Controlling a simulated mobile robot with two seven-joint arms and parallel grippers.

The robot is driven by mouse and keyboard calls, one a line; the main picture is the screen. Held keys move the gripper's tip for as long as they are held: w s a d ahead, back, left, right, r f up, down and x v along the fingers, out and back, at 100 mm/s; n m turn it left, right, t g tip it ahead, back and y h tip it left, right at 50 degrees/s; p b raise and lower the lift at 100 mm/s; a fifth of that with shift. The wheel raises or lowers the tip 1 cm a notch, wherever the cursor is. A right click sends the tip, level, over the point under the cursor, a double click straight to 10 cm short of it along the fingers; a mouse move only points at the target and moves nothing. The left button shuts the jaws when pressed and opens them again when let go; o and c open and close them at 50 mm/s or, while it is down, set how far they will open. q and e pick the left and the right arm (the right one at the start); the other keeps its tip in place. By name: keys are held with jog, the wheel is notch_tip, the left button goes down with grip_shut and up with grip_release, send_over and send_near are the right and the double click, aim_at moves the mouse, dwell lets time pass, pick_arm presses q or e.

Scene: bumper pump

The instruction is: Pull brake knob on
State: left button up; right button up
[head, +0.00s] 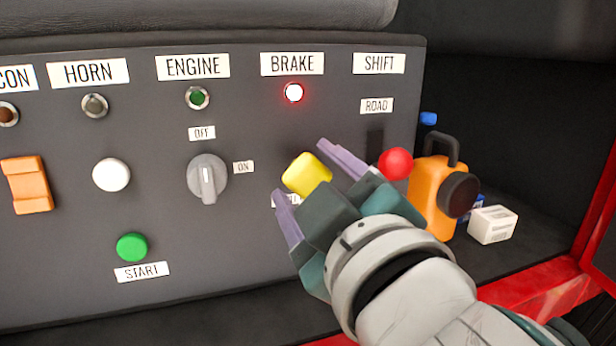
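The yellow brake knob (306,174) stands out from the dark panel below the BRAKE label (292,64). The brake lamp (293,92) above it glows red. My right gripper (306,170) is in front of the panel with its two purple-grey fingers apart, one at the upper right of the knob and one at the lower left. The knob shows between the open fingers; whether a finger touches it I cannot tell. A small label below the knob is mostly hidden by the gripper. My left gripper is not in view.
A red shift ball (395,164) is close to the right of my gripper. The engine switch (207,179), white horn button (111,175) and green start button (132,247) are to the left. An orange canister (429,195) and white box (492,225) stand at the right.

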jog(key=shift+o, duration=0.6)
jog(key=shift+s+d+f, duration=0.1)
jog(key=shift+s, duration=0.1)
jog(key=b+v, duration=0.2)
jog(key=v, duration=0.7)
jog(key=shift+s, duration=0.2)
jog(key=shift+d, duration=0.1)
